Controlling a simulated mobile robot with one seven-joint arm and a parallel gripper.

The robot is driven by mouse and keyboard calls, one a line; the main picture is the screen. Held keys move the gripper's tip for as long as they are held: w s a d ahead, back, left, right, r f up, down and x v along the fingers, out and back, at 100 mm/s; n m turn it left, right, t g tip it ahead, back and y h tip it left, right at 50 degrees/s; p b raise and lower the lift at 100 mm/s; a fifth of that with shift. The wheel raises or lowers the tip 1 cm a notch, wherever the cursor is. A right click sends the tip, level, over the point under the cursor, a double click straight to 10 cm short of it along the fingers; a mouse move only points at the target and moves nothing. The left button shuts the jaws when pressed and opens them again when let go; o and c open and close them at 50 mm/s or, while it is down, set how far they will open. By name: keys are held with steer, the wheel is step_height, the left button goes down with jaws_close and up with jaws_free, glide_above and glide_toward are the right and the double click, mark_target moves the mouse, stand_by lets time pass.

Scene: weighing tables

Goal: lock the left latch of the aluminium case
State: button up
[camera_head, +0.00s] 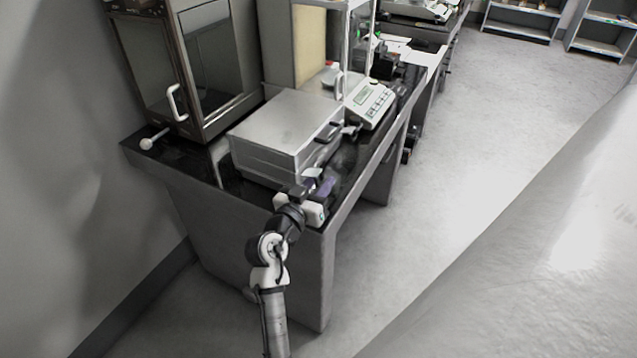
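The aluminium case (283,121) is a silver box with its lid down, on the dark top of the weighing table (222,177). Small dark fittings (330,131) show along its right-hand front edge; which of them is the left latch I cannot tell at this size. My gripper (313,181) is low over the table by the near corner of the case's front, close to it; I cannot tell whether it touches. Its fingers are small and partly lost against the dark tabletop, so their opening is unclear.
A balance with a white display panel (369,103) stands behind the case. A glass-doored cabinet (193,70) stands to the left, with a small white knobbed object (147,143) before it. The floor (470,150) right of the table is clear. Shelves (522,20) stand far back.

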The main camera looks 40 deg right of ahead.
mark_target(312, 174)
jaws_close()
steer(key=shift+r+n, duration=0.25)
steer(key=shift+n, duration=0.15)
step_height(312, 174, up, 2)
steer(key=n+p, duration=0.3)
steer(key=n, duration=0.1)
steer(key=n+p, duration=0.1)
steer(key=r+n+p, duration=0.1)
steer(key=n, duration=0.1)
steer(key=n+p, duration=0.1)
steer(key=n, duration=0.1)
steer(key=shift+w+a+r, duration=0.1)
steer(key=shift+w+r, duration=0.15)
steer(key=shift+r, duration=0.15)
steer(key=shift+w+a+r+n+p, duration=0.1)
steer(key=shift+w+r+n+p, duration=0.05)
steer(key=shift+n+p, duration=0.5)
steer(key=shift+w+a+r+n+p, duration=0.15)
steer(key=shift+n+p, duration=0.25)
steer(key=shift+n, duration=0.4)
steer(key=shift+w+d+r+n+p, duration=0.1)
steer(key=shift+w+r+n+p, duration=0.1)
steer(key=shift+n+p, duration=0.45)
steer(key=shift+w+a, duration=0.1)
steer(key=shift+c, duration=0.6)
jaws_free()
steer(key=shift+o, duration=0.6)
steer(key=shift+f, duration=0.15)
